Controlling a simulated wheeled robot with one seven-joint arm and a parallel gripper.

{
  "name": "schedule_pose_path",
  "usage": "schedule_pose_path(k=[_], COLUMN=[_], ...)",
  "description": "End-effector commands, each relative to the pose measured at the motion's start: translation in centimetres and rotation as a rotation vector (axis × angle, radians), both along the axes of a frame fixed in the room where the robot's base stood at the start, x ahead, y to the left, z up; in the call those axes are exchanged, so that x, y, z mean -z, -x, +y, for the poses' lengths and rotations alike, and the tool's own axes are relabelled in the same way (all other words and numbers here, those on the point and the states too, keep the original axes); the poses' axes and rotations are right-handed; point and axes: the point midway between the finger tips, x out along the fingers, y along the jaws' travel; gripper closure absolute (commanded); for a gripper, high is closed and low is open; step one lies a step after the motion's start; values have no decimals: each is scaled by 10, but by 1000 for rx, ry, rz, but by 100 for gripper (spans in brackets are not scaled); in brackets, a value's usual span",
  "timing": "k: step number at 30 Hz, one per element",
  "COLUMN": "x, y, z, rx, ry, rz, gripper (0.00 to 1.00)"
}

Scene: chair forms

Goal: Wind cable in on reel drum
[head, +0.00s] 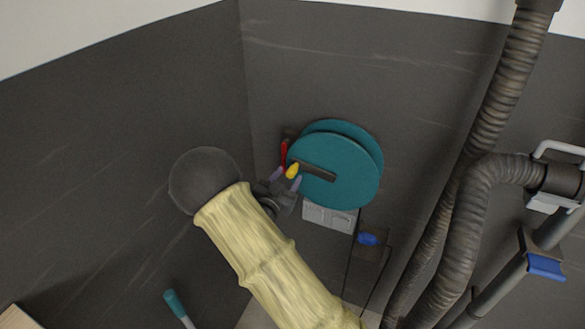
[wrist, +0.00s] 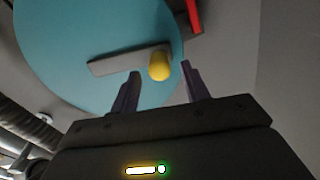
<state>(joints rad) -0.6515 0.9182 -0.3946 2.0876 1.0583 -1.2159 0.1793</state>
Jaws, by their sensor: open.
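The reel drum (head: 345,183) has two teal discs and stands in the corner by the dark walls; its near disc also shows in the wrist view (wrist: 75,45). A dark grey crank arm (head: 318,171) crosses the disc and carries a yellow knob (head: 292,171) at its left end. In the wrist view the knob (wrist: 159,66) lies just beyond the fingertips, between their lines. My gripper (head: 286,178) is open, and its two fingers (wrist: 160,68) point at the knob. I cannot tell whether either finger touches it. I cannot make out the cable on the drum.
A red lever (head: 284,152) stands just left of the drum. A light grey block (head: 330,217) sits below it, with a blue-fronted box (head: 368,239) lower right. Thick ribbed hoses (head: 462,225) run down the right side. The left wall is bare.

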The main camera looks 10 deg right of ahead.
Motion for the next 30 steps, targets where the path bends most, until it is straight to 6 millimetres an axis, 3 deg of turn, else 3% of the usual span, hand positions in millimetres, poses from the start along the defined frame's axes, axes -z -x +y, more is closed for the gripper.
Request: schedule_pose_path(k=[7, 18, 25, 30], x=[-1, 0, 0, 0], y=[-29, -34, -34, -33], z=[-21, -25, -24, -24], rx=[1, 0, 0, 0], ry=[0, 0, 0, 0], rz=[-1, 0, 0, 0], gripper=[54, 54, 99, 100])
